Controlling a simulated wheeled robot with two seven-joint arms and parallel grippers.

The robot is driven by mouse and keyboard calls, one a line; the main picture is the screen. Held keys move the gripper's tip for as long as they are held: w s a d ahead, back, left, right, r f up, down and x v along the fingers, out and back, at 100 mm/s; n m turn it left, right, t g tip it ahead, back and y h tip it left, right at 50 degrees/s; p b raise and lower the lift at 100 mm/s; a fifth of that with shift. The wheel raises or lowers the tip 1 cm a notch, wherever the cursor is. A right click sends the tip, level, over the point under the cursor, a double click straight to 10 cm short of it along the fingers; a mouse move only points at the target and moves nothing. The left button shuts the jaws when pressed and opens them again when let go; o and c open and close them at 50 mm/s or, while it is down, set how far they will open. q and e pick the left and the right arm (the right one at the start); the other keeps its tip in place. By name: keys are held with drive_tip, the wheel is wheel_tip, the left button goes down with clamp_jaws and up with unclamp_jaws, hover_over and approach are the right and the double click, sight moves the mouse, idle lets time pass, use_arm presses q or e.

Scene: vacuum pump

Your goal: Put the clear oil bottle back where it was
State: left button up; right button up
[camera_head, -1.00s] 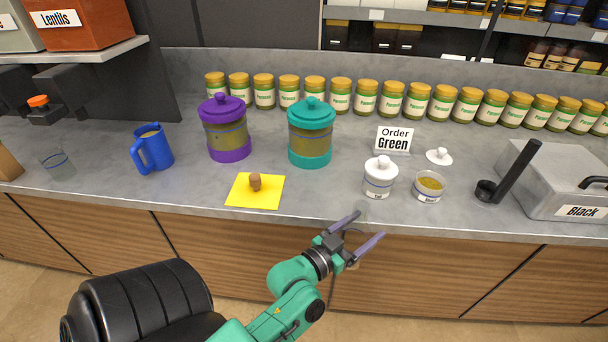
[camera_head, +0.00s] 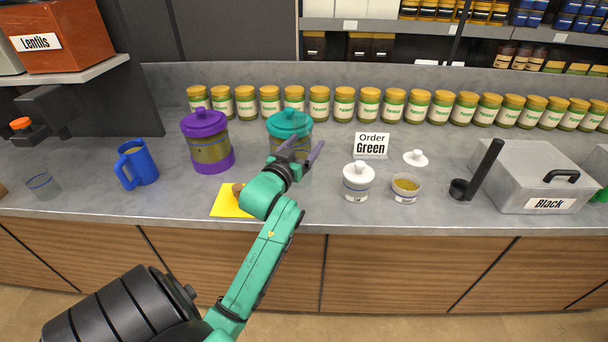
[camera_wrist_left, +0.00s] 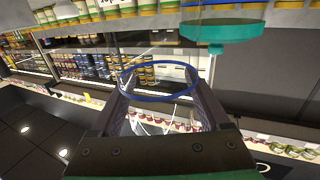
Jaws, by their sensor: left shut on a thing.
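My left gripper (camera_head: 303,150) is over the counter, in front of the teal-lidded canister (camera_head: 290,124) in the head view. In the left wrist view, the fingers of my left gripper (camera_wrist_left: 162,105) are apart, on either side of a see-through vessel with a blue ring (camera_wrist_left: 160,97). The vessel is hard to make out in the head view. I cannot tell from its outline whether it is the clear oil bottle. A teal part of the canister (camera_wrist_left: 222,30) shows beyond it. My right gripper is not in view.
A purple canister (camera_head: 208,140), blue jug (camera_head: 137,165) and clear glass (camera_head: 43,185) stand to the left. A brown lump lies on a yellow sheet (camera_head: 227,203). A white-lidded jar (camera_head: 357,183) and open jar (camera_head: 405,189) stand right. Several gold-lidded jars line the back.

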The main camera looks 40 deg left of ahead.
use_arm(q)
wheel_tip(320, 180, down, 9)
drive_tip(key=shift+f, duration=0.1)
drive_tip(key=o, duration=1.6)
drive_tip(key=shift+f, duration=0.1)
drive_tip(key=shift+c, duration=0.2)
drive_tip(key=shift+s+d, duration=0.15)
drive_tip(key=shift+s, duration=0.15)
drive_tip(key=b+v, duration=0.2)
drive_tip(key=v, duration=0.9)
drive_tip(key=shift+s, duration=0.2)
